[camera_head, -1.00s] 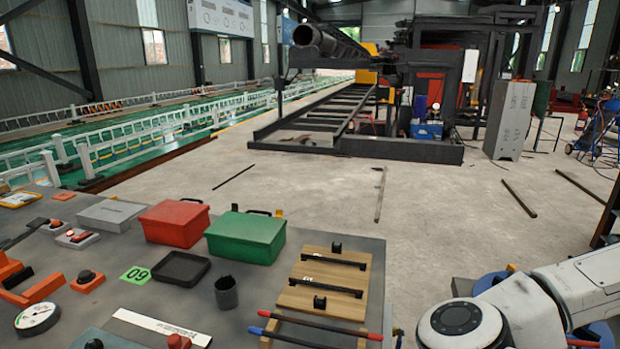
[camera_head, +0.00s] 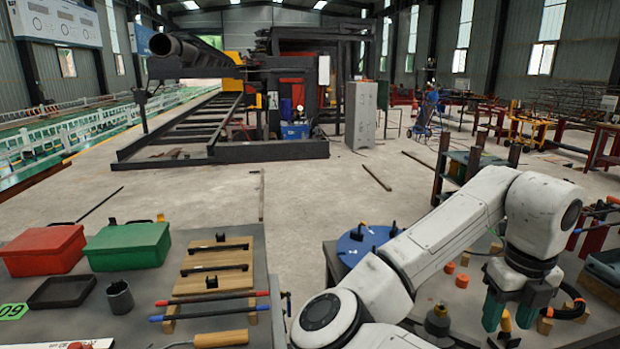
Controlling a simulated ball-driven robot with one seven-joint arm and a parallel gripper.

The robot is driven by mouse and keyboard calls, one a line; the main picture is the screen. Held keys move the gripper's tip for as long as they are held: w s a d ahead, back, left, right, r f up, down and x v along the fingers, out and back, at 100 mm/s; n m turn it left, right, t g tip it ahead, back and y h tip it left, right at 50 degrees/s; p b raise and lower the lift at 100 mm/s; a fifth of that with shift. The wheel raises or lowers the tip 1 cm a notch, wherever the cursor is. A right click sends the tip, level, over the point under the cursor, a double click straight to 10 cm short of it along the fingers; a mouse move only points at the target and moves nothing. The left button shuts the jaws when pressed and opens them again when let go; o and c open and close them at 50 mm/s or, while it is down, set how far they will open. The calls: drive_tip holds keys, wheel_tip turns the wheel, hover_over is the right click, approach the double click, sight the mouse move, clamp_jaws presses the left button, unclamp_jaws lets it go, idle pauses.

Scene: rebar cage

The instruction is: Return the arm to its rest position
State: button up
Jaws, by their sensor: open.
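My white arm comes up from the bottom middle and bends over at the right of the head view. My gripper (camera_head: 508,318) hangs at its end in the lower right, with dark green fingers pointing down and apart. It is open, and I see nothing held between the fingers. Small items lie close behind and beside it, and I cannot tell its height above them.
A grey table (camera_head: 262,290) at left bears a red box (camera_head: 42,250), a green box (camera_head: 127,246), a wooden board (camera_head: 215,262) and red and blue bars. A blue round plate (camera_head: 362,240) is behind my arm. A dark shelf (camera_head: 465,170) stands behind the elbow. Open floor lies beyond.

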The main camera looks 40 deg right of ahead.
drive_tip(key=w+d+f+n+h, duration=0.35)
drive_tip(key=n+h, duration=0.25)
drive_tip(key=n, duration=0.7)
drive_tip(key=w+a+f+n+t, duration=0.1)
drive_tip(key=w+a+f+n, duration=0.1)
drive_tip(key=a+f+n, duration=0.5)
drive_tip(key=w+a+f+n+t, duration=0.1)
drive_tip(key=w+a+f+n, duration=0.2)
drive_tip(key=n, duration=0.8)
drive_tip(key=s+a+f+n+y, duration=0.3)
drive_tip(key=a+f+n, duration=0.3)
drive_tip(key=a, duration=0.3)
drive_tip(key=s+a+f+n+g+y, duration=0.1)
drive_tip(key=s+a+f+n+y, duration=0.2)
drive_tip(key=s+a+f+n, duration=0.3)
drive_tip(key=a+f+n, duration=0.1)
drive_tip(key=a+f, duration=0.1)
drive_tip(key=a, duration=0.2)
drive_tip(key=shift+p, duration=0.4)
